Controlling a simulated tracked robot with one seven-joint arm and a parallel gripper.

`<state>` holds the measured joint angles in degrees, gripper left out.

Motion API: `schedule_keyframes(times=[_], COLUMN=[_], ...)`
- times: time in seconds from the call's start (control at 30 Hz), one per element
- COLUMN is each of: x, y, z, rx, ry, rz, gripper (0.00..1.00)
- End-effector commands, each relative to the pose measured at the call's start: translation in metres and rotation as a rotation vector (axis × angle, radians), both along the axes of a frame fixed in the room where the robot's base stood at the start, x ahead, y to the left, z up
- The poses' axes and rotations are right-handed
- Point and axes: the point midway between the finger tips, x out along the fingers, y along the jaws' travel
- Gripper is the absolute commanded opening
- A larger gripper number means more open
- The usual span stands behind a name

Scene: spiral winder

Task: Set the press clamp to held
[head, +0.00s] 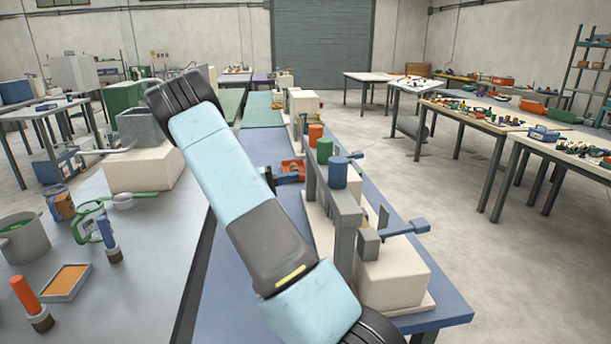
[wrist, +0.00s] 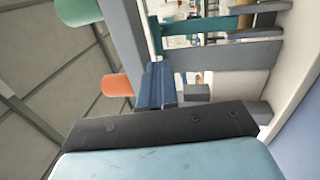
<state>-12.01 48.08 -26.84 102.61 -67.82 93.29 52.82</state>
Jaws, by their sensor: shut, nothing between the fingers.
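No part is labelled as the press clamp, so I cannot tell which it is. A lever with a blue handle (head: 405,229) sticks out to the right from a grey block (head: 368,245) on the near cream base. A grey frame (head: 335,190) beside it carries an orange cylinder (head: 315,133), a green cylinder (head: 324,151) and a blue cylinder (head: 338,174). My gripper (wrist: 155,72), with blue fingers, is shut and empty in the wrist view. The orange cylinder (wrist: 118,85) is left of the fingers, and the green cylinder (wrist: 78,10) is at upper left.
My arm crosses the head view and hides part of the blue bench (head: 430,310). The grey table (head: 140,270) at left holds a pot (head: 22,240) and tools. Open floor lies to the right.

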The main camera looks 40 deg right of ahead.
Motion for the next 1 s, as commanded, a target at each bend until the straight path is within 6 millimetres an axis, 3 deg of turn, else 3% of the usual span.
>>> schedule_keyframes(times=[0.2,0.67,0.87,1.0], x=[0.010,0.011,-0.004,-0.027], y=[0.020,0.023,0.024,0.027], z=[-0.004,-0.004,0.007,0.023], rx=[-0.001,0.003,0.093,0.236], ry=[0.000,0.000,-0.027,-0.068], rz=[0.000,-0.002,-0.028,-0.062], gripper=[0.00,0.00,0.00,0.00])
